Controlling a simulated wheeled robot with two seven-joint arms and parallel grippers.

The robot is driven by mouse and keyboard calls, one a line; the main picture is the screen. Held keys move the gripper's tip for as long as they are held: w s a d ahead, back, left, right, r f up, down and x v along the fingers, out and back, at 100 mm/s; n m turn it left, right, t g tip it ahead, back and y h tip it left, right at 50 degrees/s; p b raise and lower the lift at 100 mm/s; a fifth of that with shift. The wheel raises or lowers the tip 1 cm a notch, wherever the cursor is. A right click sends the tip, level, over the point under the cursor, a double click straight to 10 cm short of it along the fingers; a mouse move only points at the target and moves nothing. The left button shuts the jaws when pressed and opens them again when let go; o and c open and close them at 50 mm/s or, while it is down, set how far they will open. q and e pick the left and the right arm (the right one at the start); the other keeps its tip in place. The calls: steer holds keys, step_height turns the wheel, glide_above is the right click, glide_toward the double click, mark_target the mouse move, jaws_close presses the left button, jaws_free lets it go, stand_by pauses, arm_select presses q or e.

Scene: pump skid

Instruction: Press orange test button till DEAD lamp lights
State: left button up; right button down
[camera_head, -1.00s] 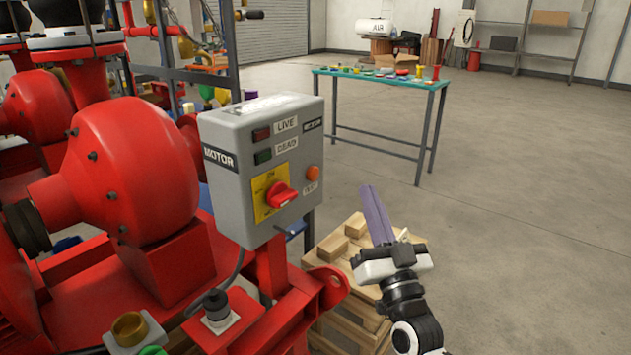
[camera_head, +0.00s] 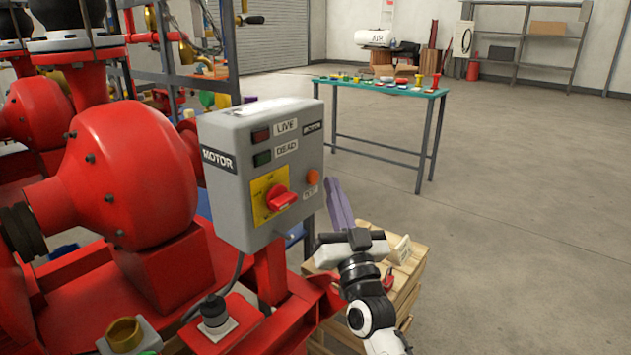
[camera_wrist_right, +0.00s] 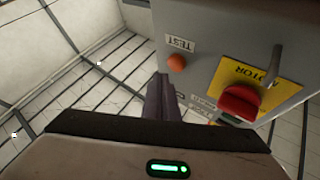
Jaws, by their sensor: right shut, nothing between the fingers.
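The grey motor control box (camera_head: 225,200) stands in the middle of the head view. Its orange test button (camera_head: 312,177) is on the right of the front face, and it also shows in the right wrist view (camera_wrist_right: 177,62). The LIVE lamp (camera_head: 261,135) is dark red and the DEAD lamp (camera_head: 262,158) dark green; neither looks lit. A red rotary switch (camera_head: 281,198) sits on a yellow plate. My right gripper (camera_head: 337,190) is shut and empty, its purple fingers pointing up just right of and below the button, apart from it. My left gripper is not in view.
A red pump (camera_head: 130,180) and its red frame fill the left. A wooden pallet stack (camera_head: 410,265) stands below my right gripper. A teal table (camera_head: 400,90) with small items stands behind. The floor at the right is clear.

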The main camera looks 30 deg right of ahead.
steer(key=shift+w+a, duration=0.15)
steer(key=shift+w, duration=0.2)
stand_by(0.5)
stand_by(0.7)
stand_by(0.6)
steer(key=shift+w+a, duration=0.15)
steer(key=shift+w, duration=0.2)
steer(key=shift+w+a, duration=0.15)
steer(key=shift+w, duration=0.3)
stand_by(0.6)
steer(key=shift+s, duration=0.1)
steer(key=shift+s+d+p, duration=0.3)
steer(key=shift+s+p, duration=0.25)
steer(key=shift+s, duration=0.2)
